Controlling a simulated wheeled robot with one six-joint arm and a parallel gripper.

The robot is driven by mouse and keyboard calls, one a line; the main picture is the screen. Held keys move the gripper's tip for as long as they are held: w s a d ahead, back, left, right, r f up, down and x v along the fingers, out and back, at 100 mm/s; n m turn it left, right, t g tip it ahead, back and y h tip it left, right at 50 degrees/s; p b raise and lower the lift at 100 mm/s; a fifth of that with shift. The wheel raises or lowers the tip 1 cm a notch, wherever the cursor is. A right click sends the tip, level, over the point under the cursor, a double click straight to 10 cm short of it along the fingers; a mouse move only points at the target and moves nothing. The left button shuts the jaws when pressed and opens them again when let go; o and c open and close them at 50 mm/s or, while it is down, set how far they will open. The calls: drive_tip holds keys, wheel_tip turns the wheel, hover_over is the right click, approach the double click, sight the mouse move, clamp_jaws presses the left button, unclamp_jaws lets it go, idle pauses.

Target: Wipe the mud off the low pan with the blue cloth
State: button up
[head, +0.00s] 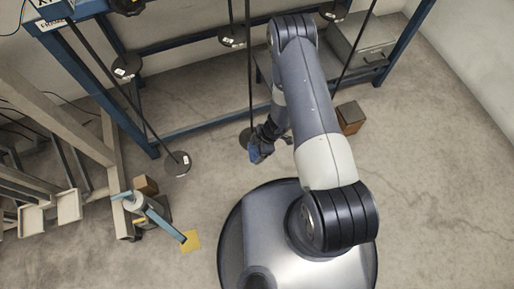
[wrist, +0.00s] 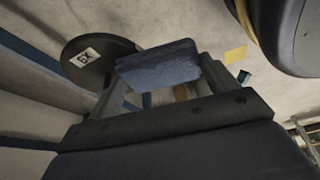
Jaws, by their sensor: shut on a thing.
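My gripper (head: 267,137) is shut on the blue cloth (head: 255,152), below the end of my arm. In the wrist view the cloth (wrist: 158,63) is a folded block between the fingertips. A dark round pan (head: 245,138) hangs low on a rod just left of my gripper, partly hidden by it. Another low pan (head: 178,164) hangs farther left with a white label. A labelled dark pan (wrist: 96,55) shows in the wrist view, beside and partly behind the cloth. I cannot tell whether they touch. No mud can be made out on the pans.
Higher pans (head: 127,67) hang from the blue frame (head: 190,125). A brown block (head: 350,117) is on the floor right of my arm. A blue-handled lever (head: 160,215) stands at lower left near a yellow floor patch (head: 191,241). Wooden framing fills the far left.

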drive_tip(key=shift+w+d+f+p, duration=0.1)
drive_tip(key=shift+w+d+p, duration=0.1)
drive_tip(key=shift+d, duration=0.45)
drive_tip(key=shift+w+d+p, duration=0.1)
drive_tip(key=shift+w+d, duration=0.05)
drive_tip(key=shift+d, duration=0.45)
drive_tip(key=shift+s+a+b, duration=0.15)
drive_tip(key=shift+s+a, duration=0.05)
drive_tip(key=shift+a, duration=0.5)
drive_tip(key=shift+s+a+b, duration=0.15)
drive_tip(key=shift+s+a, duration=0.05)
drive_tip(key=shift+a, duration=0.45)
drive_tip(key=shift+d, duration=0.15)
drive_tip(key=shift+w+d, duration=0.2)
drive_tip(key=shift+d, duration=0.35)
